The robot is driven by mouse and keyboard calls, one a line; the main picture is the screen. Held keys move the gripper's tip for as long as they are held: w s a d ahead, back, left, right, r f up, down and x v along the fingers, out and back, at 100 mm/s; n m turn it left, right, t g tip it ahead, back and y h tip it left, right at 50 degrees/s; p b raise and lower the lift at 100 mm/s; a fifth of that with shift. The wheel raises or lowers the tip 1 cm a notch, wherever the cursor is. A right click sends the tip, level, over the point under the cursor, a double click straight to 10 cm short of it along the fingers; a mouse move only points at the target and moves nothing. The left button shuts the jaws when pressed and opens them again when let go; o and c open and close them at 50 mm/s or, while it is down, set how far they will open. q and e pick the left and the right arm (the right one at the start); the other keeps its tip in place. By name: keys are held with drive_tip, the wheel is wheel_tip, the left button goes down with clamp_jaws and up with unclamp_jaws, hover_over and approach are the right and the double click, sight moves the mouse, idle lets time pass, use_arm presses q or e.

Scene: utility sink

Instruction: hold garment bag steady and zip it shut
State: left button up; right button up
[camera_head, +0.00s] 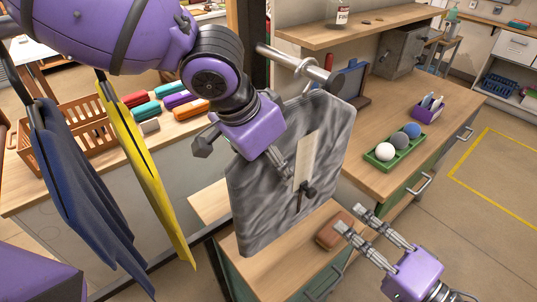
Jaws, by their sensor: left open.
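The grey, streaky garment bag (262,207) hangs upright from a hanger (303,70) in the middle. A pale narrow strip (305,160) runs down its front, with a dark pull-like piece (308,188) at its lower end. My left gripper (282,165) is open in front of the bag's upper part, its finger beside the strip; I cannot tell whether it touches.
Dark blue (85,205) and yellow (145,165) hanging pieces are at the left. A metal rail (290,62) crosses above the bag. A brown block (335,232) lies on the low wooden surface behind my right gripper. A green tray (390,153) with balls is on the right counter.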

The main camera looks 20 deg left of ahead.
use_arm(q)
drive_tip(key=shift+c, duration=0.5)
clamp_jaws()
use_arm(e)
drive_tip(key=shift+w+a+r, duration=0.1)
drive_tip(key=shift+a+r, duration=0.1)
drive_tip(key=shift+a, duration=0.05)
drive_tip(key=c, duration=0.5)
drive_tip(key=f, duration=0.1)
drive_tip(key=a+f+m, duration=0.1)
drive_tip(key=f, duration=0.1)
drive_tip(key=f+m, duration=0.1)
drive_tip(key=shift+w+a+f, duration=0.15)
drive_tip(key=shift+w+f, duration=0.25)
clamp_jaws()
drive_tip(key=w+d+f+m+t, duration=0.1)
drive_tip(key=d+f+m+t, duration=0.2)
drive_tip(key=m, duration=1)
wheel_tip(320, 180, down, 4)
drive_tip(key=shift+d+r+y, duration=0.15)
drive_tip(key=shift+d+y, duration=0.15)
drive_tip(key=shift+d, duration=0.1)
